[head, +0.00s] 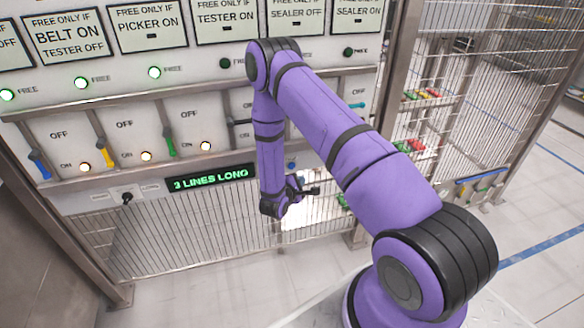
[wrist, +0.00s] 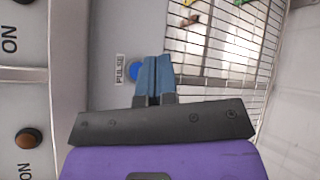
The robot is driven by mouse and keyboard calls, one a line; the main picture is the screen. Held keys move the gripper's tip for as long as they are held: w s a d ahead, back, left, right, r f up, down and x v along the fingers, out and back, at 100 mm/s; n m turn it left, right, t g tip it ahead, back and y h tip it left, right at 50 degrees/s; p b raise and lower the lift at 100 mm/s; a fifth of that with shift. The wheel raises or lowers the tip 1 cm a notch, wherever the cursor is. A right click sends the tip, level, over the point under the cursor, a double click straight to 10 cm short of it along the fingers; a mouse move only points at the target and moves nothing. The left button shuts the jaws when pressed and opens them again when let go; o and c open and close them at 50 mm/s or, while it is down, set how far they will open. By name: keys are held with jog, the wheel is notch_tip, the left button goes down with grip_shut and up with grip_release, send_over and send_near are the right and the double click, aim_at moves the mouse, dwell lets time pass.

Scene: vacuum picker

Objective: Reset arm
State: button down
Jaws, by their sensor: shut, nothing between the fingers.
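My purple arm (head: 335,130) reaches from the lower right up to the control panel and bends down at its elbow.
The panel carries levers with blue (head: 40,166), yellow (head: 101,150) and green (head: 170,142) handles, partly hidden by my arm farther right. A display (head: 212,179) reads "3 LINES LONG". Wire mesh (head: 160,240) lies below. Open floor (head: 545,210) is at the right.

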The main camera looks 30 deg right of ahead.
dwell(0.3)
jog(key=s+r+m+g, duration=0.3)
jog(key=r, duration=0.8)
jog(key=s+d+r+m+g, duration=0.1)
jog(key=s+r+m+g, duration=0.2)
jog(key=r, duration=0.7)
jog(key=s+r+m+g, duration=0.3)
jog(key=r, duration=0.8)
jog(key=s+a+r+m+t+y, duration=0.1)
jog(key=s+a+r+t+y, duration=0.2)
jog(key=s+a+r+y, duration=0.3)
jog(key=s+a+r+m+t+y, duration=0.2)
jog(key=s+a+r+y, duration=0.5)
jog(key=s, duration=1)
notch_tip(320, 180, up, 4)
jog(key=a+t, duration=0.1)
jog(key=a, duration=0.1)
jog(key=shift+s+a+r, duration=0.15)
jog(key=shift+a+r, duration=0.1)
jog(key=shift+a, duration=0.1)
